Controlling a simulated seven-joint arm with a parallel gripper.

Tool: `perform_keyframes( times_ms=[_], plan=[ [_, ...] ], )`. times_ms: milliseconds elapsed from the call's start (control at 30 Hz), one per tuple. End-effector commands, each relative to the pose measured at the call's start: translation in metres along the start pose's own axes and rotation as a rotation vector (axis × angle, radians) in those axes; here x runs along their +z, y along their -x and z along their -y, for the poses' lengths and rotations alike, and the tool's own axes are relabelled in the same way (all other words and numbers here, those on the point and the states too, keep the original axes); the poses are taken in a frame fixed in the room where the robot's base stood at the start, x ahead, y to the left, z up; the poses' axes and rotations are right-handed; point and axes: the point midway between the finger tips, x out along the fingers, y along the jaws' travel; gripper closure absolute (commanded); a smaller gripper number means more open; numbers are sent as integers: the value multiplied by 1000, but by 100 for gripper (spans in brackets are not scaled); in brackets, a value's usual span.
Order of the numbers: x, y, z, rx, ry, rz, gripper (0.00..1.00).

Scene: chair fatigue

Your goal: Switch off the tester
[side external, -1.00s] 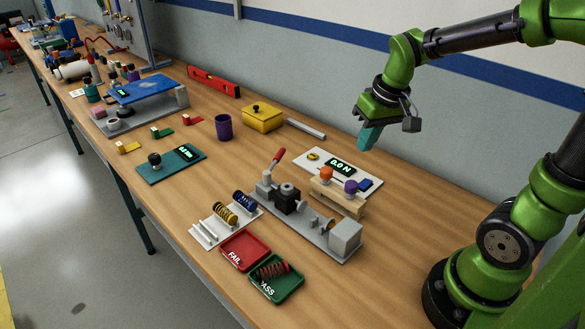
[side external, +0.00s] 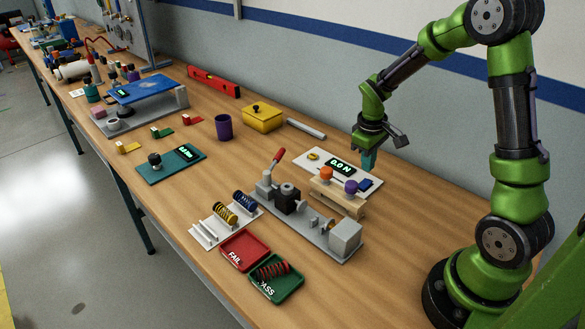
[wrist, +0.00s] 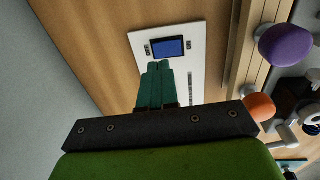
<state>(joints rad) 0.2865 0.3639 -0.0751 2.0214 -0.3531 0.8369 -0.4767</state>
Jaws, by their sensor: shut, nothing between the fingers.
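A white panel (side external: 309,165) lies on the bench with a lit display (side external: 341,167) reading 0.0 N, a small yellow part and a blue rocker-like switch (side external: 365,184). The blue switch (wrist: 168,47) also shows in the wrist view, on the panel's far part. My gripper (side external: 369,165) is shut and empty, pointing down above the panel's right end, close to the blue switch. In the wrist view, its teal fingertips (wrist: 159,66) appear just short of the switch; I cannot tell the height gap. The switch's on or off position is unclear.
A wooden stand with an orange knob (side external: 325,174) and a purple knob (side external: 351,187) stands in front of the panel. A yellow box (side external: 262,119) stands behind left. Bench to the panel's right is clear.

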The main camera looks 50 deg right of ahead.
Motion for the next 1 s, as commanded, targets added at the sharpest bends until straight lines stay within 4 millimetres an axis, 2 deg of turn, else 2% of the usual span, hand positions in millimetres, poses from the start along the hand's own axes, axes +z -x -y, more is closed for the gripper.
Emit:
perform_keyframes(
  times_ms=[100, 300, 700, 867, 1000],
  plan=[
    [1, -21, 0, -2, 0, 4, 100],
    [0, -39, 0, -1, -1, 1, 100],
    [0, -43, 0, 0, -1, 0, 100],
    [1, -55, -6, 0, -3, 2, 100],
    [1, -56, -8, 0, -2, 1, 100]
  ],
)
